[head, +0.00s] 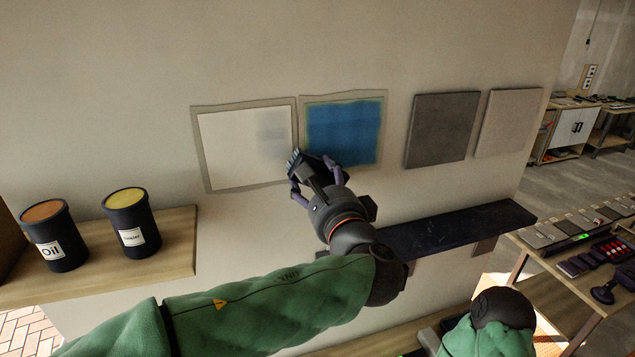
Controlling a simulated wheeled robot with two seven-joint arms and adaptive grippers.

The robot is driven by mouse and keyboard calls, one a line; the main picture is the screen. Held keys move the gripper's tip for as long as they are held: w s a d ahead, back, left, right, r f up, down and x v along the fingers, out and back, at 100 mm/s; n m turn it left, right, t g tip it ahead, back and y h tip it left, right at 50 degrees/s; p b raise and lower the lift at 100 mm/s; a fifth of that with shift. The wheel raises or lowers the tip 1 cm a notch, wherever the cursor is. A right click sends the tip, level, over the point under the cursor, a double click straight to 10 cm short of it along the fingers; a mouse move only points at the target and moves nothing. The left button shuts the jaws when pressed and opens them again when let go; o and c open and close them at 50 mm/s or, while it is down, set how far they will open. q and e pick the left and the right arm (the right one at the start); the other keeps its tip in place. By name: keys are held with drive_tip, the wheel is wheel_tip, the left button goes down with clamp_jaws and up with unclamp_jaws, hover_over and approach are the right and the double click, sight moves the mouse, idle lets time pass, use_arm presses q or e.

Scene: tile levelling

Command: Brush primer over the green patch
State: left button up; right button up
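The patch (345,130) on the wall is mostly covered in blue, with a thin green rim showing at its edges. A pale tile-like patch (235,150) is left of it, with a faint bluish smear near its right side. My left gripper (308,172) is in front of the wall, below the gap between the two patches. It is shut on a dark brush (296,160) whose bristles point up and left; whether they touch the wall I cannot tell. My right arm shows at the lower right, but its gripper is out of frame.
A tin marked Oil (62,255) and a yellow-topped tin (130,240) stand on a wooden shelf (175,255) at left. Grey (442,130) and beige (509,123) tiles are on the wall. A dark ledge (450,230) juts out below them. A cluttered table (555,262) is at right.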

use_arm(q)
drive_tip(key=shift+x, duration=0.95)
drive_tip(key=shift+d, duration=0.1)
drive_tip(key=shift+w+d, duration=0.25)
drive_tip(key=shift+d, duration=0.65)
drive_tip(key=shift+w+d, duration=0.25)
drive_tip(key=shift+d, duration=0.7)
drive_tip(key=shift+w, duration=0.1)
drive_tip(key=shift+a+b, duration=0.55)
drive_tip(key=shift+s+a+b, duration=0.3)
drive_tip(key=shift+a+b, duration=0.1)
drive_tip(key=shift+a, duration=0.3)
drive_tip(key=shift+s+a+b, duration=0.25)
drive_tip(key=shift+a+b, duration=0.15)
drive_tip(key=shift+a, duration=0.3)
drive_tip(key=shift+s, duration=0.15)
